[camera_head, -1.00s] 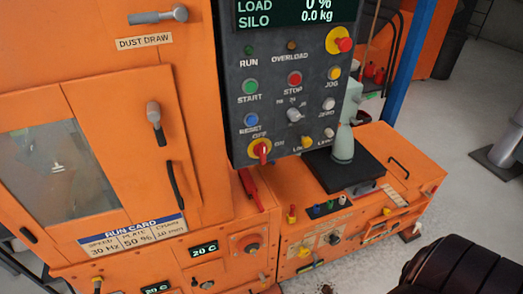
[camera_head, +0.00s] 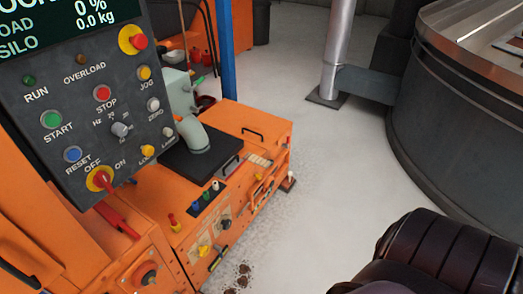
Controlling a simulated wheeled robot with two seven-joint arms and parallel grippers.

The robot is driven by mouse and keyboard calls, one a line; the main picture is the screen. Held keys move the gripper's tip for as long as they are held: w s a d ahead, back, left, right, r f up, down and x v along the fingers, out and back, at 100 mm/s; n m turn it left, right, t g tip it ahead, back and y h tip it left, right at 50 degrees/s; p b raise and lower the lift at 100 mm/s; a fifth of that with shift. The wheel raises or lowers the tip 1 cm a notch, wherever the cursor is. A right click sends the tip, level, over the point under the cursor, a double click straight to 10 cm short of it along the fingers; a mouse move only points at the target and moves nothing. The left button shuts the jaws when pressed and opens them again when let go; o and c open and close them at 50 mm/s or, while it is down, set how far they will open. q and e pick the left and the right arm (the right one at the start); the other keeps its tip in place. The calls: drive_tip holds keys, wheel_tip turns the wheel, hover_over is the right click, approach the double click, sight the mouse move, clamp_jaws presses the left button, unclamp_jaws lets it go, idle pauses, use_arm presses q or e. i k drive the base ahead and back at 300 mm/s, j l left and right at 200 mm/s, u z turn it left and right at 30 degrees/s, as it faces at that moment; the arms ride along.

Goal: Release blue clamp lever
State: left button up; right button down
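I cannot make out a clearly marked blue clamp lever. A small blue knob (camera_head: 195,205) stands in a dark strip with a green one and a white one, on top of the low orange machine (camera_head: 225,118). The blue RESET button (camera_head: 73,154) is on the dark control panel (camera_head: 55,100) at the left. Neither of my grippers is in view.
A grey-green spout (camera_head: 194,139) meets a black plate on the orange machine. A red handle (camera_head: 118,219) lies below the panel. A blue post (camera_head: 225,45) rises behind. A large dark round vessel (camera_head: 455,130) and a steel pipe (camera_head: 337,45) stand right. Pale floor (camera_head: 320,170) between is clear.

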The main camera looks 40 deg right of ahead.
sight(217, 247)
drive_tip(key=z, duration=0.75)
